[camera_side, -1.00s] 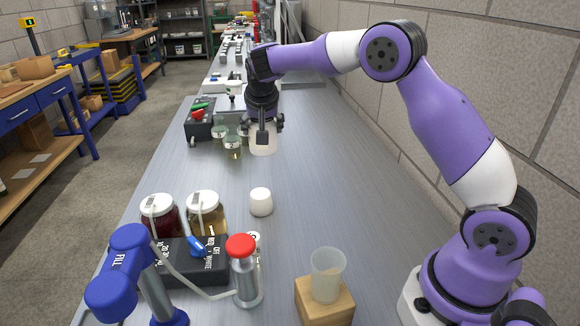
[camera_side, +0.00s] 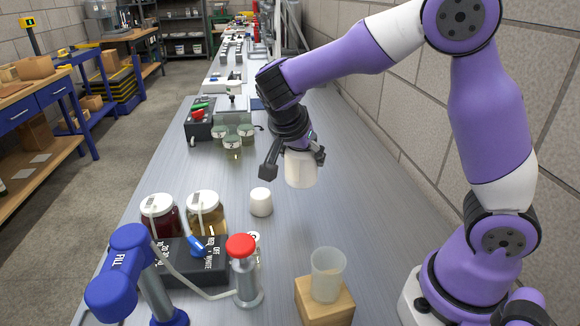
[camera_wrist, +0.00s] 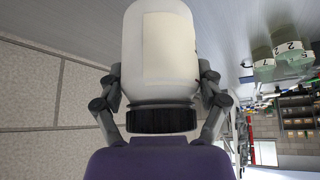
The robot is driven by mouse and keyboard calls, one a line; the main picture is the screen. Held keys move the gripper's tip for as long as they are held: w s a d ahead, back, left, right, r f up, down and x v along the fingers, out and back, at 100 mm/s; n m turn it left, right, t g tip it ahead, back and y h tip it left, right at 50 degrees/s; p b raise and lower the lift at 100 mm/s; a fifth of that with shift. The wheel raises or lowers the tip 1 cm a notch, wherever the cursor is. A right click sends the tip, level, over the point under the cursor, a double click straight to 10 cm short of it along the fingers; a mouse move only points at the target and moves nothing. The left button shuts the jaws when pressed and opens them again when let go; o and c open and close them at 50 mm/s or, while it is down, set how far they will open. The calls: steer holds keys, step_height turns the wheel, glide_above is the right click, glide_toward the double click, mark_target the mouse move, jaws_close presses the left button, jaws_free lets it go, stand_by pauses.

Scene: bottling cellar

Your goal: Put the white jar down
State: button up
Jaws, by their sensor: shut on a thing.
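A white jar (camera_side: 300,170) hangs below my gripper (camera_side: 294,157), which is shut on it, above the grey bench and apart from it. In the wrist view the white jar (camera_wrist: 160,50) shows a blank cream label and a black lid, with the fingers of my gripper (camera_wrist: 160,88) on both sides of it near the lid end. A smaller white rounded piece (camera_side: 261,202) stands on the bench, nearer the camera and left of the held jar.
Two lidded jars, one dark red (camera_side: 161,216) and one amber (camera_side: 206,214), stand by a black box (camera_side: 190,264) and a blue-headed filler (camera_side: 128,272). A beaker (camera_side: 327,275) stands on a wooden block (camera_side: 324,303). Several small jars (camera_side: 233,147) stand farther back. The right middle bench is clear.

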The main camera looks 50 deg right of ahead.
steer(key=shift+d+r+x, duration=0.1)
steer(key=shift+d+x, duration=0.05)
steer(key=shift+x, duration=1.45)
steer(key=shift+d+r+x, duration=0.1)
steer(key=shift+x, duration=1.5)
steer(key=shift+d+r+x, duration=0.1)
steer(key=shift+d+x, duration=0.05)
steer(key=shift+x, duration=1.45)
steer(key=shift+f, duration=0.15)
steer(key=o, duration=1.2)
